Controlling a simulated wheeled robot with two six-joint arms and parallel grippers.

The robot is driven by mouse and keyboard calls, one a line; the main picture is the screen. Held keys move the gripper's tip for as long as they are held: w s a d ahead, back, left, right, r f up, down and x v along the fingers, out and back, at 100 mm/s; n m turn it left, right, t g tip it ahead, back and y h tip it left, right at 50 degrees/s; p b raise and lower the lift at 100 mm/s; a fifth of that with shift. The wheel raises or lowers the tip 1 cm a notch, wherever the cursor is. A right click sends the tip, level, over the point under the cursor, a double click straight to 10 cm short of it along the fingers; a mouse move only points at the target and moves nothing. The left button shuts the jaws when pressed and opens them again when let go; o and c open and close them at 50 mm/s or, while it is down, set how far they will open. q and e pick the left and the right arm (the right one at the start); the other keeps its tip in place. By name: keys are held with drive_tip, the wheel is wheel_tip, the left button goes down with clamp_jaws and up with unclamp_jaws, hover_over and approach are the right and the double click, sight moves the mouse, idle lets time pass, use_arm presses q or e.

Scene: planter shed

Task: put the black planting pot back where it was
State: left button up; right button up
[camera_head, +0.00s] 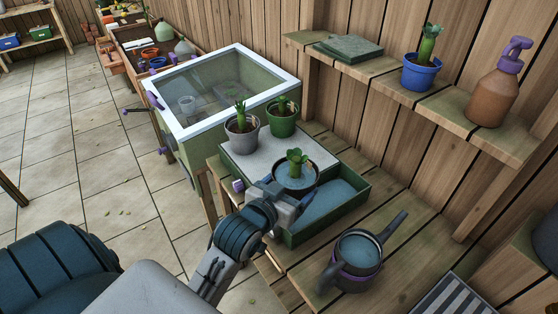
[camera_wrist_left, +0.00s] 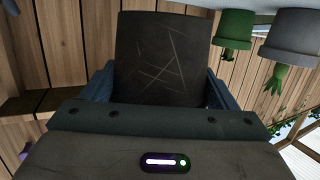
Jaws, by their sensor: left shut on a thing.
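The black planting pot (camera_head: 296,188) with a green leafy plant is in the head view, at the left end of a green tray (camera_head: 359,205) with a blue inside. My left gripper (camera_head: 283,199) is shut on the pot from its near side. In the left wrist view, upside down, the dark scratched pot (camera_wrist_left: 163,55) fills the space between the blue fingers. I cannot tell whether the pot's base touches the tray or is held above it. My right gripper is not in view.
A grey pot (camera_head: 241,138) and a green pot (camera_head: 282,122) with plants stand on a pale board (camera_head: 262,161) behind. A watering can (camera_head: 352,260) stands on the bench at the front. A glass-topped box (camera_head: 220,90) and a wall shelf (camera_head: 380,75) are farther back.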

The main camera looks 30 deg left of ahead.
sight(278, 177)
use_arm(q)
drive_tip(key=w+a, duration=0.1)
drive_tip(key=w+a+p, duration=0.1)
drive_tip(key=a, duration=0.1)
drive_tip(key=shift+w+a+r, duration=0.1)
drive_tip(key=shift+a+r, duration=0.05)
drive_tip(key=shift+a, duration=0.15)
drive_tip(key=w+a+p, duration=0.1)
drive_tip(key=w+a, duration=0.1)
drive_tip(key=w+a+f, duration=0.1)
drive_tip(key=w+a, duration=0.1)
drive_tip(key=a, duration=0.1)
drive_tip(key=w+a+p, duration=0.1)
drive_tip(key=w+a, duration=0.1)
drive_tip(key=w, duration=0.1)
drive_tip(key=shift+a+f+p, duration=0.2)
drive_tip(key=shift+a+p, duration=0.1)
drive_tip(key=shift+a, duration=0.05)
wheel_tip(278, 177, down, 3)
drive_tip(key=shift+r+p, duration=0.15)
drive_tip(key=shift+p, duration=0.35)
drive_tip(key=shift+f, duration=0.4)
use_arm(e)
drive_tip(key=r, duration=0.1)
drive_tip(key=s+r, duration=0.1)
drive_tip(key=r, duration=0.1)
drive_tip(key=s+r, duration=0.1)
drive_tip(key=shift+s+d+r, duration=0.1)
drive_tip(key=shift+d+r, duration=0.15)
